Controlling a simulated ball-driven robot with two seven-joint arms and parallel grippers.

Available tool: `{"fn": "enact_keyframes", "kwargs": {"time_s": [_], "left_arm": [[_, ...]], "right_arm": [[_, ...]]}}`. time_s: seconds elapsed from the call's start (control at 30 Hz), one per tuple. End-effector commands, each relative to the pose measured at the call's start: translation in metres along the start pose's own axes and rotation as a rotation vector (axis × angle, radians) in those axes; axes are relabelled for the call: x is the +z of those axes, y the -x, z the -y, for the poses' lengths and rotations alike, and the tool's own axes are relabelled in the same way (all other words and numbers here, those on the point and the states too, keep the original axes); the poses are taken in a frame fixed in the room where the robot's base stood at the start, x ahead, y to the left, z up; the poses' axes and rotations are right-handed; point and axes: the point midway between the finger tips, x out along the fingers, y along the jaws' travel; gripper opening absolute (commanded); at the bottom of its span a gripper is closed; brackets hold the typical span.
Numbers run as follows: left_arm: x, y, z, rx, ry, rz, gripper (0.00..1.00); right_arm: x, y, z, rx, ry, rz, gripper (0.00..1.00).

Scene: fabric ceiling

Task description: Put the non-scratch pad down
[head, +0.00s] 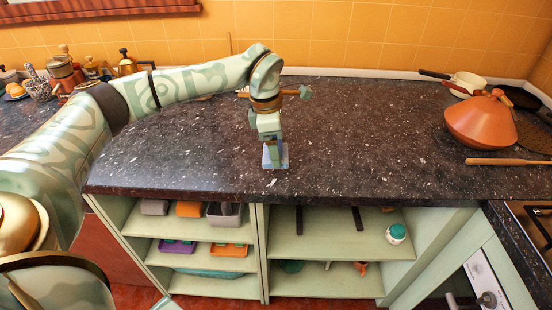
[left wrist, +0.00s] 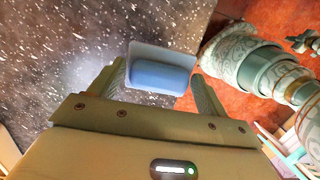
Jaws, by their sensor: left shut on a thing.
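The non-scratch pad (head: 283,158) is a small light-blue block at the front edge of the dark speckled countertop (head: 350,140). My left gripper (head: 273,160) points down and is shut on the pad. In the left wrist view the blue pad (left wrist: 160,74) lies between the two fingertips of my left gripper (left wrist: 160,88), with the counter edge close by. I cannot tell whether the pad touches the counter or is just above it. My right gripper is not in view.
An orange tagine (head: 480,122), pans and a wooden rolling pin (head: 508,162) are at the right. Moka pots (head: 128,64) and jars stand at the back left. Open shelves (head: 340,240) with bins lie below. The middle of the counter is clear.

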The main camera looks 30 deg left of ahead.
Motion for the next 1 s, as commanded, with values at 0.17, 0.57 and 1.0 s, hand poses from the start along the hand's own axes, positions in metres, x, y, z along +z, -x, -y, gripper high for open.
{"fn": "enact_keyframes", "kwargs": {"time_s": [0.17,0.57,1.0], "left_arm": [[-0.004,-0.024,-0.019,0.001,0.0,0.002,0.58],[-0.011,-0.061,-0.03,0.002,0.0,0.001,0.58],[-0.011,-0.061,-0.03,0.002,0.001,0.001,0.98]], "right_arm": [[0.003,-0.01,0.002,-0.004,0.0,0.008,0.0],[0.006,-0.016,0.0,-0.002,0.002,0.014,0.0],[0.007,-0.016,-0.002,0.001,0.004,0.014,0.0]]}}
